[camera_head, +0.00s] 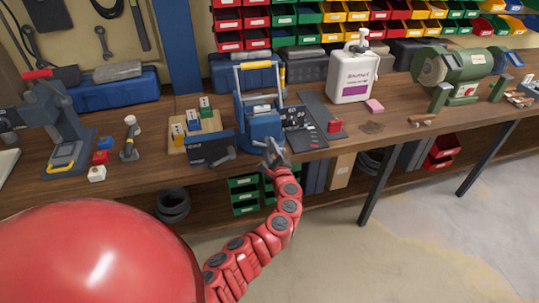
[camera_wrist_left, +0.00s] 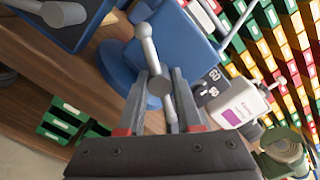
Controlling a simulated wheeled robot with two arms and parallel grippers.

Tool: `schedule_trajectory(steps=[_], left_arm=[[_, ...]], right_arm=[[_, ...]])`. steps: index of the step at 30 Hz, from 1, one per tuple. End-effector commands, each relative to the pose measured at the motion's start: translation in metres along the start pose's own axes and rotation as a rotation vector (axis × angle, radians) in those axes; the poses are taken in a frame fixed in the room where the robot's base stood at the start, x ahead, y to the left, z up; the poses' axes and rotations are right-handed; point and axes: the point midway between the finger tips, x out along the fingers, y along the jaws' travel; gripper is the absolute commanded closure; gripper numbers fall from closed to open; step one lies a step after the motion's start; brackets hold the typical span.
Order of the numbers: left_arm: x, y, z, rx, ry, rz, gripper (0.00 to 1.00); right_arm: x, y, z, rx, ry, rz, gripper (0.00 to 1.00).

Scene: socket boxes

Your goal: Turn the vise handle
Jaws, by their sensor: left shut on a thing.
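The blue vise (camera_head: 262,128) stands at the front edge of the wooden workbench. Its blue body also fills the upper middle of the left wrist view (camera_wrist_left: 185,45). The vise handle (camera_wrist_left: 147,45) is a grey bar with a rounded end. It passes between the fingers of my left gripper (camera_wrist_left: 158,100), which is shut on it. In the head view my left gripper (camera_head: 276,156) is at the front of the vise, at the end of the red arm, and the handle is too small to make out clearly. My right gripper is not in view.
A dark blue box with a lever (camera_head: 208,149) stands close left of the vise. A dark tray (camera_head: 318,122) lies to its right, with a white jug (camera_head: 353,80) behind. A bench grinder (camera_head: 462,70) is farther right. Green bins (camera_head: 244,196) sit below the bench.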

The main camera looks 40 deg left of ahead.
Motion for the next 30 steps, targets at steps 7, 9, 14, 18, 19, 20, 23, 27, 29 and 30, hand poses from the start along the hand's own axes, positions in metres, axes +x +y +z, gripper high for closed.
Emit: schedule_trajectory(steps=[7,9,14,18,19,20,23,27,29,30], left_arm=[[0.001,0.005,-0.002,-0.219,-0.003,0.0,1.0],[0.001,0.004,-0.002,-0.273,-0.002,-0.002,1.0],[0.001,0.003,-0.002,-0.373,-0.001,-0.002,1.0],[0.001,0.003,-0.001,-0.436,-0.001,-0.001,1.0],[0.001,0.002,-0.001,-0.447,-0.001,-0.001,1.0],[0.0,0.002,-0.001,-0.457,-0.001,-0.001,1.0],[0.0,0.001,0.0,-0.48,-0.001,-0.001,1.0],[0.0,0.0,0.001,-0.497,-0.002,-0.001,1.0],[0.001,0.0,0.001,-0.501,-0.002,-0.001,1.0],[0.001,0.0,0.001,-0.502,-0.002,-0.001,1.0]], right_arm=[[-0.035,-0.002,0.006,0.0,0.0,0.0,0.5],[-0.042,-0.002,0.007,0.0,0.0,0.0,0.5],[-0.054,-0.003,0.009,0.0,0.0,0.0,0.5],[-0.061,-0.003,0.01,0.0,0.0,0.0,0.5],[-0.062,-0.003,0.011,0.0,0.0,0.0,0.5],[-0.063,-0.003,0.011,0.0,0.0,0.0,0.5],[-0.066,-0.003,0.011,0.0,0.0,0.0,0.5],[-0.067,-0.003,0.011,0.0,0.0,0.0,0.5],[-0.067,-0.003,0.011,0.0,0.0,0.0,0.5],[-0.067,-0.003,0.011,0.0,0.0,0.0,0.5]])
